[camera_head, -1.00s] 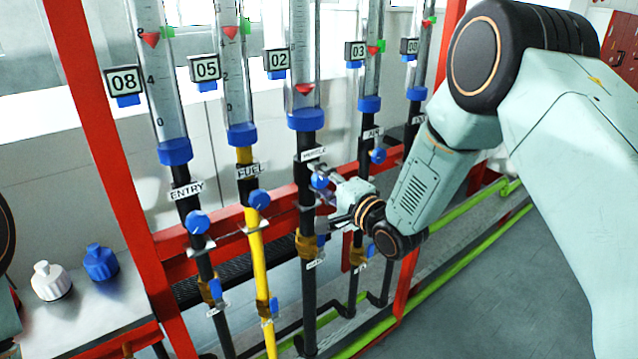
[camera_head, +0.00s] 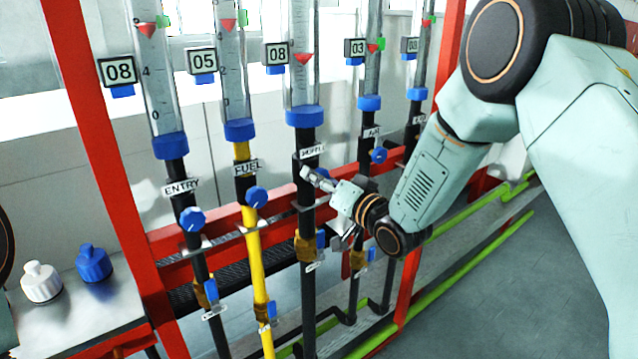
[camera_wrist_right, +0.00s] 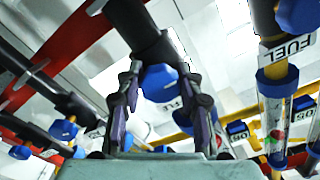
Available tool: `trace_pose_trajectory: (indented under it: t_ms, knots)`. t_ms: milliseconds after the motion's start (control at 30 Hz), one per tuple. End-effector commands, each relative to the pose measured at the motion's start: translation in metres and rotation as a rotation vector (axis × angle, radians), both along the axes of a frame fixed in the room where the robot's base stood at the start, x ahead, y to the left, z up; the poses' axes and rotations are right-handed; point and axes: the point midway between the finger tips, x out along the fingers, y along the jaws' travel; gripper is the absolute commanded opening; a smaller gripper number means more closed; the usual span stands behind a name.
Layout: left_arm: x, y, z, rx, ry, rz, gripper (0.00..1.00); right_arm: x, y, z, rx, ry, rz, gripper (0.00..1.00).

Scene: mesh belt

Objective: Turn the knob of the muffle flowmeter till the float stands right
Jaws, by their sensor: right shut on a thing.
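The muffle flowmeter is the middle tube (camera_head: 303,85), with a MUFFLE label (camera_head: 312,152) under its blue collar. Its red float (camera_head: 303,59) stands well above the collar, and its display (camera_head: 277,54) reads 08. No green marker shows on the visible part of this tube. My right gripper (camera_head: 312,178) is at the black pipe below the label, shut on the blue muffle knob. The knob (camera_wrist_right: 158,82) shows between both fingers in the right wrist view; in the head view the gripper hides it. My left gripper is not in view.
The entry (camera_head: 190,219) and fuel (camera_head: 256,197) knobs stand to the left, and another blue knob (camera_head: 379,155) is close on the right. Red frame beams (camera_head: 92,130) cross the area. White (camera_head: 41,281) and blue (camera_head: 94,263) bottles stand on a bench at lower left.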

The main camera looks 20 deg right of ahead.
Motion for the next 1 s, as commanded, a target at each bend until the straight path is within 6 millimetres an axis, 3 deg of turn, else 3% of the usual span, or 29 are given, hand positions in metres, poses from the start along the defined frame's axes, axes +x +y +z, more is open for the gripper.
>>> trace_pose_trajectory:
  t_ms: [1000]
  knots:
    - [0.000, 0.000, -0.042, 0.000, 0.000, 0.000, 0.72, 0.002, -0.001, 0.007, -0.905, -0.349, -0.007, 0.05]
